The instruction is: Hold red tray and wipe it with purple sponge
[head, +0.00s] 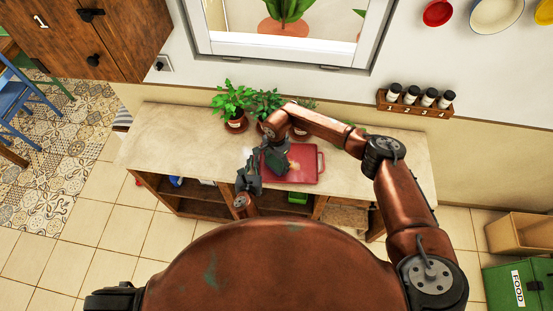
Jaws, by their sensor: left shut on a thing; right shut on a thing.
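The red tray (308,166) lies flat on the light counter, with a handle at its right end and a pale smudge on its surface. My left gripper (254,166) is at the tray's left end, shut on its edge. My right gripper (275,164) comes down from above over the left part of the tray. It is shut, and what it grips is hidden under its fingers. The purple sponge cannot be made out; the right gripper covers the spot where it would be.
Potted plants (233,105) stand along the counter's back edge, close behind my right arm. Open shelves below hold a green item (297,198). A spice rack (415,106) hangs on the wall.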

